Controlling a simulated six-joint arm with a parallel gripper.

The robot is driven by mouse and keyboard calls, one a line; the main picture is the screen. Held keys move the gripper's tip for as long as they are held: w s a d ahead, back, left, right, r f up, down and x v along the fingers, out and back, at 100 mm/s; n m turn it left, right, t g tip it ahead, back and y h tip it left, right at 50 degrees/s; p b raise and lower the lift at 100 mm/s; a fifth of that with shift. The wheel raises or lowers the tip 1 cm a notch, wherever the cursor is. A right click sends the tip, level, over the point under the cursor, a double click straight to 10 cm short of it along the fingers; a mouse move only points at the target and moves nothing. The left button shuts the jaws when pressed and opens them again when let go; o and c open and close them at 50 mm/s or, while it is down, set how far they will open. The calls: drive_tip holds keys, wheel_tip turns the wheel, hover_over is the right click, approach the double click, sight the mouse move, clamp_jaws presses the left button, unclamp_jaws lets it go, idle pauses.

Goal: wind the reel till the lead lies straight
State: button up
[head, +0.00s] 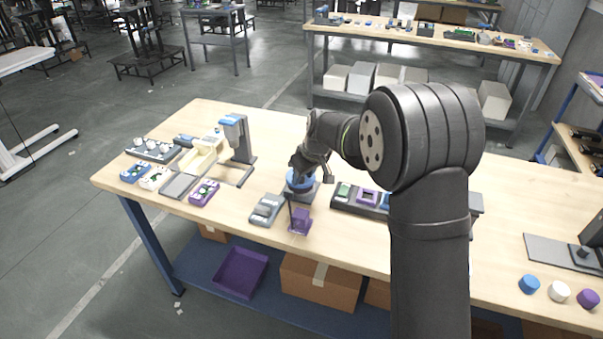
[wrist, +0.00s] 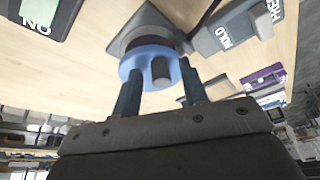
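The blue reel (head: 299,181) stands on a grey base on the workbench, below my gripper (head: 302,166). In the wrist view the reel (wrist: 148,58) is a blue disc with a short dark grey knob (wrist: 161,71) rising near its rim. My gripper (wrist: 160,85) has its two fingers apart, one on each side of the knob, with gaps between. Whether a fingertip touches the disc I cannot tell. A purple block (head: 300,221) stands just in front of the reel in the head view.
A grey switch box (head: 266,210) sits left of the purple block; its labelled top shows in the wrist view (wrist: 232,30). A dark tray (head: 346,205) with coloured blocks lies to the right. A grey stand (head: 240,140) and small boxes fill the left. My arm hides part of the bench.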

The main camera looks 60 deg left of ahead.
drive_tip(key=shift+r, duration=3)
drive_tip(key=shift+f, duration=3.05)
